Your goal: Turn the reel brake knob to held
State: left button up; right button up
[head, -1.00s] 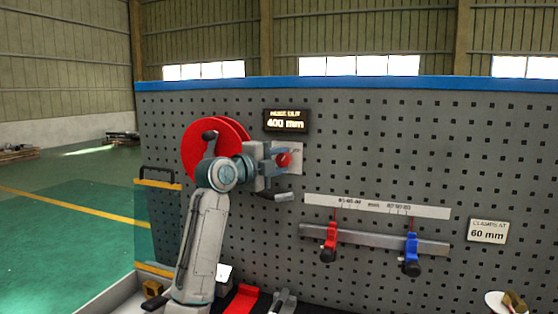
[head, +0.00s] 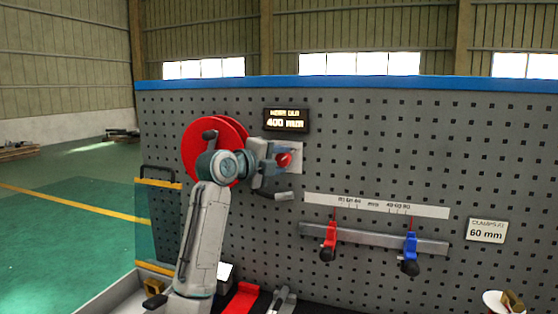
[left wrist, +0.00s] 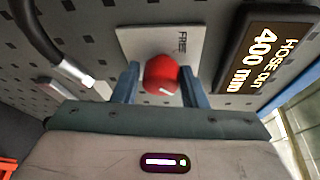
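The red brake knob (head: 284,159) sits on a pale plate (head: 297,150) on the pegboard, right of the red reel (head: 196,142). My left gripper (head: 279,160) reaches it from the left. In the left wrist view the knob (left wrist: 161,74) lies between the two blue fingers, which appear closed on its sides. A small white mark shows on the knob. The plate (left wrist: 140,40) carries a word that looks like "FREE"; other lettering is hidden. My right gripper is not in view.
A display (head: 286,120) reading 400 mm hangs just above the plate. A hose nozzle (head: 284,197) sticks out below. A rail (head: 372,239) with a red clamp (head: 329,242) and a blue clamp (head: 410,254) is at the lower right.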

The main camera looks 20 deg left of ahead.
pick_arm(q)
jog(key=shift+o, duration=1.4)
jog(key=shift+s, duration=0.15)
jog(key=shift+b+v, duration=0.55)
jog(key=shift+v, duration=0.65)
jog(key=b+v, duration=0.2)
jog(key=v, duration=0.6)
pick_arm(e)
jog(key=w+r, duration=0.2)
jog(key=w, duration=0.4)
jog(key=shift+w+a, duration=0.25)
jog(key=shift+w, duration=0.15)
pick_arm(q)
jog(key=shift+a, duration=0.1)
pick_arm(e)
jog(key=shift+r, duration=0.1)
